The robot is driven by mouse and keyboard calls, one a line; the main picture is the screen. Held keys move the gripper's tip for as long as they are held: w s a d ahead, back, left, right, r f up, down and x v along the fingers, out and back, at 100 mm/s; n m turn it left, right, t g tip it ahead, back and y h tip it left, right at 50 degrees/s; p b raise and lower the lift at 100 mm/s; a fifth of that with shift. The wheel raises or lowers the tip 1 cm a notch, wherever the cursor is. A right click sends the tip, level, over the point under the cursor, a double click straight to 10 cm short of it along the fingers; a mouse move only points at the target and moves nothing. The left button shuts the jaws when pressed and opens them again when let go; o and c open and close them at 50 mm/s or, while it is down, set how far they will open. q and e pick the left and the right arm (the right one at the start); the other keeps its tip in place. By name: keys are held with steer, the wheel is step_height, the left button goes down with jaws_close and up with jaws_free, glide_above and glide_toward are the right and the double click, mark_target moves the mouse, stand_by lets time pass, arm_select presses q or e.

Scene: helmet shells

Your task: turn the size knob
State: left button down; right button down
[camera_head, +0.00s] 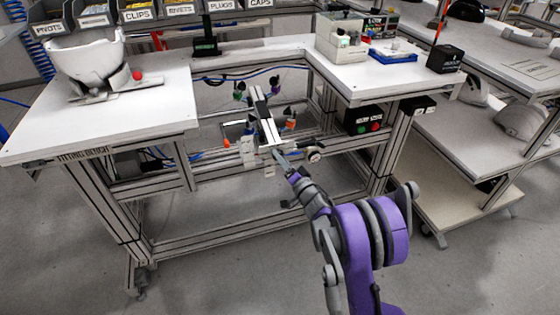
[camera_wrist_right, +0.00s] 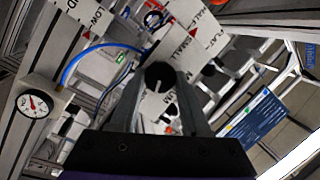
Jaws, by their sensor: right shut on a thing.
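The size knob (camera_wrist_right: 160,74) is a dark round knob seen between my fingertips in the right wrist view. A pale plate (camera_wrist_right: 186,45) with printed words such as SMALL lies around it. My right gripper (camera_head: 281,157) reaches the fixture in the bench's notch in the head view. In the right wrist view the same gripper (camera_wrist_right: 160,82) is shut on the knob, one finger on each side. In the head view the knob is too small or hidden behind the gripper. My left gripper is in neither view.
A round white gauge (camera_wrist_right: 35,103) sits left of the gripper in the right wrist view. The white bench top (camera_head: 120,115) bears a white helmet shell (camera_head: 88,62) at left. A box with red and green buttons (camera_head: 366,120) hangs right of the notch. Open floor lies in front.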

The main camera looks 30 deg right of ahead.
steer(key=shift+f+m+t+y+b, duration=0.1)
steer(key=shift+m+t+y+b, duration=0.25)
steer(key=shift+m, duration=0.85)
steer(key=shift+c, duration=1.9)
jaws_free()
steer(key=s+f, duration=0.1)
steer(key=s, duration=0.9)
steer(key=shift+s+d+f+p, duration=0.15)
steer(key=shift+s+f+p, duration=0.15)
steer(key=shift+s+f, duration=0.05)
